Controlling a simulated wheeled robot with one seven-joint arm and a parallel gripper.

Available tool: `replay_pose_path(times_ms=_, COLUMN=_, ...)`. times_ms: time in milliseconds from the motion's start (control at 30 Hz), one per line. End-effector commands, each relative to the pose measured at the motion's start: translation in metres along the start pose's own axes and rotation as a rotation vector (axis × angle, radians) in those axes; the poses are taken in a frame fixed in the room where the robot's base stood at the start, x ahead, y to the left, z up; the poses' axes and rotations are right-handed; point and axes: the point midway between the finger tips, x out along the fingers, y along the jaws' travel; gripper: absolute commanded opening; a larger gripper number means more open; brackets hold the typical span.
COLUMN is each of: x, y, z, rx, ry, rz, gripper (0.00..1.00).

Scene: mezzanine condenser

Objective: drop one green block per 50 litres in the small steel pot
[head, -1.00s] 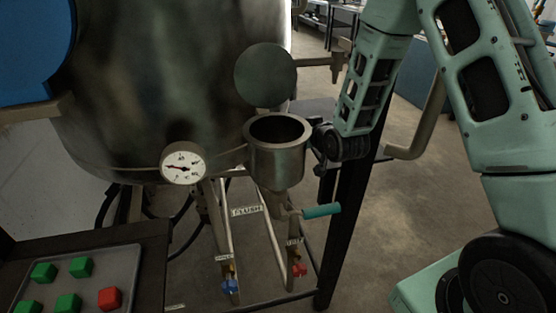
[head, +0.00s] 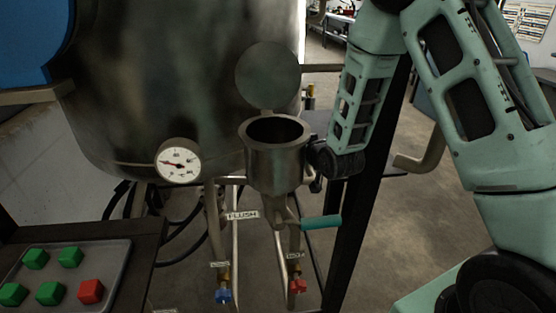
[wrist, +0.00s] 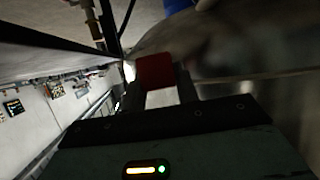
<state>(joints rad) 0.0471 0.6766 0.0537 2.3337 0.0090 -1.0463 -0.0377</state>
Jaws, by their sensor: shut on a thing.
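The small steel pot (head: 275,157), open at the top, stands in front of the big tank in the head view. A round steel disc (head: 268,75) is above it. The gauge (head: 178,160) has a red needle pointing left; its numbers are too small to read surely. In the wrist view my gripper (wrist: 158,80) is shut on a red block (wrist: 155,70). In the head view my wrist is right of the pot, and the fingers and held block are hidden. Several green blocks (head: 35,259) and one red block (head: 90,291) lie on the grey tray (head: 115,262) at lower left.
The large steel tank (head: 190,85) fills the back left. Below the pot are a teal-handled lever (head: 321,222), a FLUSH label (head: 242,215), and blue (head: 223,296) and red (head: 298,286) valves on pipes. A dark frame post (head: 360,225) stands to the right. A blue object (head: 30,45) is at upper left.

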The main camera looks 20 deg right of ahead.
Motion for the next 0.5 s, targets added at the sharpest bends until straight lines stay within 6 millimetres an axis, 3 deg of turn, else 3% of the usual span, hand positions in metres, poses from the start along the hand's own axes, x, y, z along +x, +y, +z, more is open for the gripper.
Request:
replay_pose_path(times_ms=400, x=-0.014, y=0.000, z=-0.033, rx=0.000, ry=0.000, rz=0.000, gripper=0.08)
replay_pose_path(times_ms=500, x=-0.014, y=0.000, z=-0.033, rx=0.000, ry=0.000, rz=0.000, gripper=0.08)
